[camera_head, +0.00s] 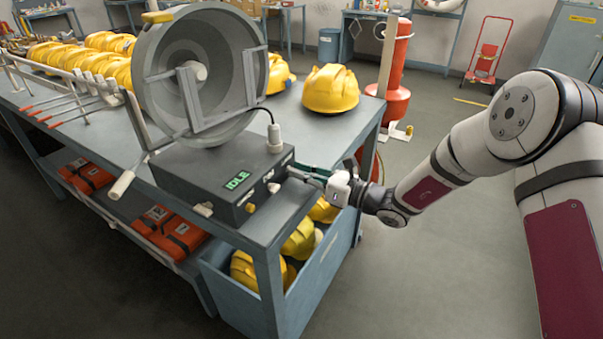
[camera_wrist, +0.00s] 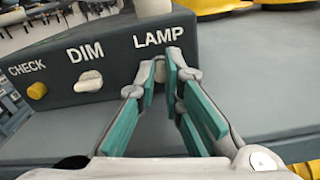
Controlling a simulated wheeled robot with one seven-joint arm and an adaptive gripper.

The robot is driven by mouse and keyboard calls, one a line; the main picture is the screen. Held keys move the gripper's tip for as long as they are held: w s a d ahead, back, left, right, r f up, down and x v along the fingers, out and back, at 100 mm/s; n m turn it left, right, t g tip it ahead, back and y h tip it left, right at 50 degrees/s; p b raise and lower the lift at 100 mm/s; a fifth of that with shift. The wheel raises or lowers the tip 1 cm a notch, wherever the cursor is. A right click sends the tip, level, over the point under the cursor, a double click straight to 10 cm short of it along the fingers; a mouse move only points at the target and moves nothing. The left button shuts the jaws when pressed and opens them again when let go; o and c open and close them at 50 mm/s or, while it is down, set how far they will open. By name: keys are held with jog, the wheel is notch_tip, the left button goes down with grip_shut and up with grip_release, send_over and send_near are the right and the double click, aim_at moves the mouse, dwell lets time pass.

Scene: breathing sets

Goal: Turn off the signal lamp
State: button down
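The signal lamp (camera_head: 200,72) is a large grey round drum on a bracket, above a dark control box (camera_head: 228,185). The box display reads IDLE in green. In the wrist view its panel shows a yellow CHECK button (camera_wrist: 37,90), a pale DIM knob (camera_wrist: 88,80) and the LAMP label. A pale LAMP control (camera_wrist: 160,70) lies below that label, partly hidden by my fingertips. My gripper (camera_head: 308,172) reaches the panel from the right. In the wrist view its teal-padded fingertips (camera_wrist: 161,84) flank the LAMP control closely; whether they press on it is unclear.
The box stands on a blue-grey table (camera_head: 328,130) with yellow helmets (camera_head: 331,89) behind it. Rods and several yellow items lie to the left. Orange cases (camera_head: 168,230) and more helmets are below. The floor at right is mostly clear, with a red cylinder (camera_head: 395,70) behind.

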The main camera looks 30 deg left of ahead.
jog(key=shift+r, duration=0.1)
jog(key=shift+r+h+p, duration=0.55)
jog(key=shift+h+p, duration=0.25)
jog(key=shift+h, duration=0.2)
jog(key=shift+a+r+h, duration=0.1)
jog(key=shift+r+h, duration=0.1)
jog(key=shift+h, duration=1.1)
jog(key=shift+w, duration=0.1)
jog(key=c, duration=1.7)
grip_release()
jog(key=v, duration=1.2)
